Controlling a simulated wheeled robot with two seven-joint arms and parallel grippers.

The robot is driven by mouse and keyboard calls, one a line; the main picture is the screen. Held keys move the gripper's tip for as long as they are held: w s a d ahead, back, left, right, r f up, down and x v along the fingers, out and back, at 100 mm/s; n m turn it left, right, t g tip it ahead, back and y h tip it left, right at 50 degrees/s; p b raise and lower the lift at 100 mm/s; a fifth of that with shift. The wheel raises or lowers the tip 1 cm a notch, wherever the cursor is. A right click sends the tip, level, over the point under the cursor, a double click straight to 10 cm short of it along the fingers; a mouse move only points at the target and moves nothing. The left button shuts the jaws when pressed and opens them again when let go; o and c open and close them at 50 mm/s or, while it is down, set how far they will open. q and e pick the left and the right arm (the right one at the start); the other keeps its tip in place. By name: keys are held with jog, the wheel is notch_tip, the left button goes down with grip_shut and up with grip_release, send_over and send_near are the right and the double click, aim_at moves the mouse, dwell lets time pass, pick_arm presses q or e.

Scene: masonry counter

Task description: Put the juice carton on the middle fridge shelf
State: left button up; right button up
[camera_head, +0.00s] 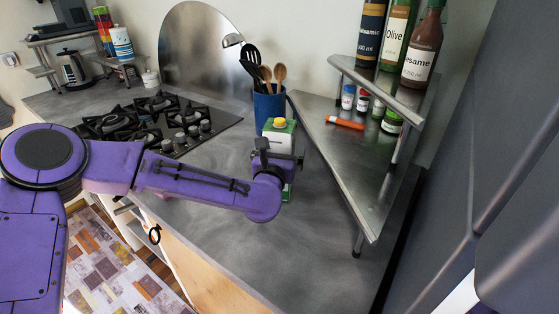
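The juice carton (279,133), white and green with a yellow cap, stands upright on the grey counter in front of a blue utensil pot. My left gripper (279,160) is at the carton, with dark parts in front of it and beside it. The wrist hides much of the carton's lower part. I cannot tell whether the fingers are closed on it. The grey fridge (500,170) fills the right side; its middle shelf does not show. My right gripper is not in view.
A corner rack (345,160) with bottles, small jars and an orange tube stands right of the carton. The blue pot (268,107) with utensils is just behind it. A gas hob (155,122) lies to the left. The front counter is clear.

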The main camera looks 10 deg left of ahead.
pick_arm(q)
jog(key=c, duration=1.8)
jog(key=shift+r, duration=0.15)
grip_shut()
jog(key=shift+r, duration=0.1)
